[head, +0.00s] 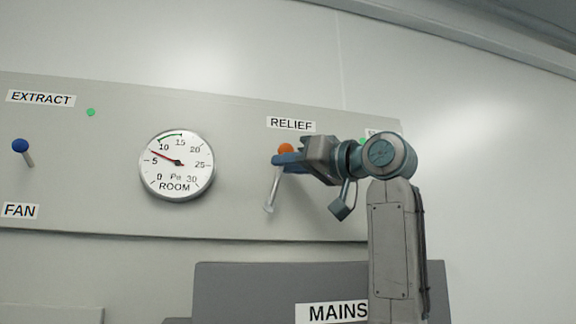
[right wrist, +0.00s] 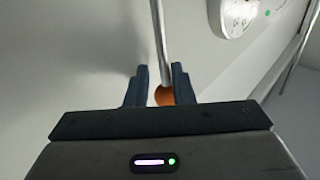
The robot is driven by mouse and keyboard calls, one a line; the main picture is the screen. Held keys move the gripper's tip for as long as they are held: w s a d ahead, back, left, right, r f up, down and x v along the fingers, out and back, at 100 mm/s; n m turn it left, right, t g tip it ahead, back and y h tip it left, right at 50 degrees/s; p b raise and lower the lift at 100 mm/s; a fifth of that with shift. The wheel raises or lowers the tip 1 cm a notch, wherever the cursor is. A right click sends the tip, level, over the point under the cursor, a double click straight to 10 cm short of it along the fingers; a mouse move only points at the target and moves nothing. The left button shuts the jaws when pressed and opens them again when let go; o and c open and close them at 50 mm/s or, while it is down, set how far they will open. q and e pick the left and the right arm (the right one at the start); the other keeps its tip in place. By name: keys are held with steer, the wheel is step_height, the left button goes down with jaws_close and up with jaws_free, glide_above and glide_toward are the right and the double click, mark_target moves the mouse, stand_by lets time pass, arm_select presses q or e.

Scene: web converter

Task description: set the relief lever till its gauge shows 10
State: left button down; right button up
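The relief lever is a pale metal rod (head: 272,190) with an orange knob (head: 286,148), under the RELIEF label (head: 291,124). The rod runs from the knob down to a pivot on the panel. My right gripper (head: 280,160) is at the knob and hides part of it. In the right wrist view its fingers (right wrist: 159,78) stand on either side of the rod and knob (right wrist: 163,97), with a gap at the left finger. The round ROOM gauge (head: 177,185) has its red needle between 5 and 10. My left gripper is out of view.
On the same panel (head: 110,210), a blue-knobbed FAN lever (head: 20,146) is at the far left, by the EXTRACT label (head: 41,98). A grey MAINS box (head: 240,290) is below. The panel between gauge and relief lever is clear.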

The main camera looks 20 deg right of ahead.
steer(key=shift+o, duration=0.4)
steer(key=shift+r, duration=0.3)
steer(key=shift+s, duration=0.15)
steer(key=b+v, duration=0.6)
steer(key=v, duration=0.5)
